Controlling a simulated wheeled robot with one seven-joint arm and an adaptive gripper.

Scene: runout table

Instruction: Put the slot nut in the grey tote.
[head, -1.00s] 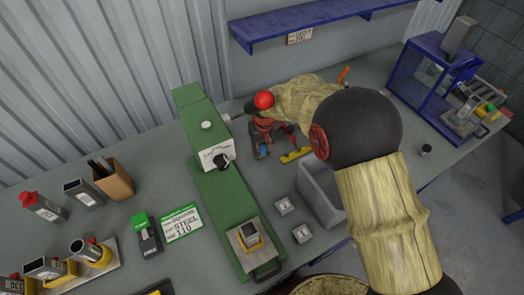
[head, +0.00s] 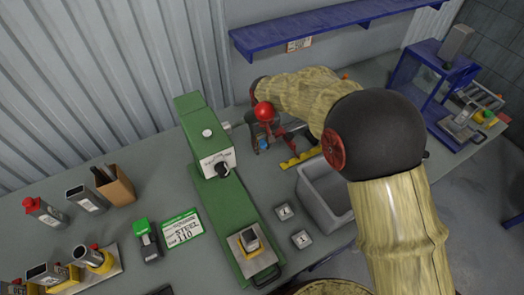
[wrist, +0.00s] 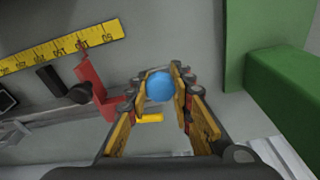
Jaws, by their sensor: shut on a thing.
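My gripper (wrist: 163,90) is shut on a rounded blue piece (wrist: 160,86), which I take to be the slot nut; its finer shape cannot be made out. The piece sits between the fingertips. In the head view my gripper (head: 264,142) is over the back of the bench, just right of the green machine, with a bit of blue at its tips. The grey tote (head: 312,205) stands on the bench to the right and nearer. My arm hides its right part, and no contents show in the visible part.
The green machine (head: 222,190) stands close left of my gripper. A yellow ruler (head: 300,159) lies between gripper and tote. Two small grey blocks (head: 284,211) (head: 301,238) lie left of the tote. A blue shelf (head: 300,35) hangs behind. A blue frame (head: 425,80) stands far right.

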